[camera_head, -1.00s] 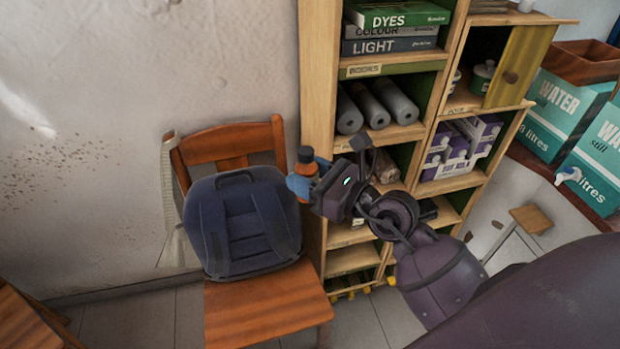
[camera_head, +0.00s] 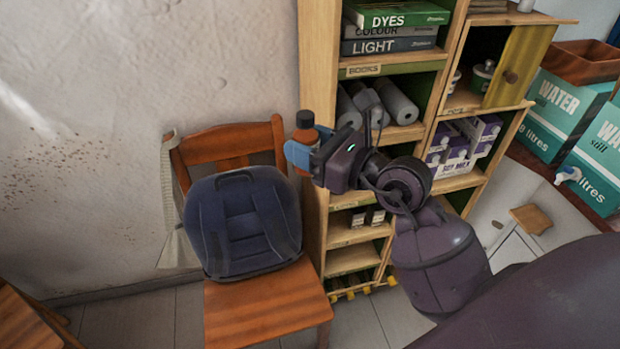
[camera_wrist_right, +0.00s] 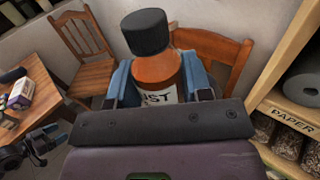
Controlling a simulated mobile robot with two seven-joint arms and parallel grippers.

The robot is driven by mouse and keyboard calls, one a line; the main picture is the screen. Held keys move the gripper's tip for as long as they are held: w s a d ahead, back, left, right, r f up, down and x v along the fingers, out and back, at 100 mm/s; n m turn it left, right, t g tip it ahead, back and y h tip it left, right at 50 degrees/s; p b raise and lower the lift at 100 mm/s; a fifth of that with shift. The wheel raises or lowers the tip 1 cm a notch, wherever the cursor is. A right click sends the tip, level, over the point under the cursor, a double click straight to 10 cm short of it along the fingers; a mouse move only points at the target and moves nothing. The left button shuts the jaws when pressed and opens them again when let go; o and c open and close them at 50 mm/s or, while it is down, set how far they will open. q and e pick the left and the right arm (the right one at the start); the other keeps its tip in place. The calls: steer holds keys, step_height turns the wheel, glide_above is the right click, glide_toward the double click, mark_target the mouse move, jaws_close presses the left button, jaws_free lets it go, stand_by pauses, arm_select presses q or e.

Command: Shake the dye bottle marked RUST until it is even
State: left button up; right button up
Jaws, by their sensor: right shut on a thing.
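The dye bottle (camera_head: 305,135) is orange-brown with a black cap and stands roughly upright in my right gripper (camera_head: 301,154). The gripper's blue fingers are shut around its body, in front of the shelf unit's left edge. In the right wrist view the bottle (camera_wrist_right: 157,72) sits between the two blue fingers, cap up. Its white label shows "UST", with the rest hidden. The evenness of the dye inside cannot be told. My left gripper (camera_wrist_right: 40,146) seems to show at the lower left of the wrist view, dark and small; its jaws are unclear.
A wooden chair (camera_head: 265,305) with a dark blue backpack (camera_head: 243,222) stands below and left of the bottle. The shelf unit (camera_head: 314,70) holds books, grey rolls and cartons. Water boxes (camera_head: 566,112) stand at the right.

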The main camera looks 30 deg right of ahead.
mark_target(306, 114)
step_height(306, 114, down, 8)
steer(key=shift+f, duration=0.15)
steer(key=shift+r, duration=7.2)
step_height(306, 114, down, 14)
steer(key=shift+f, duration=0.15)
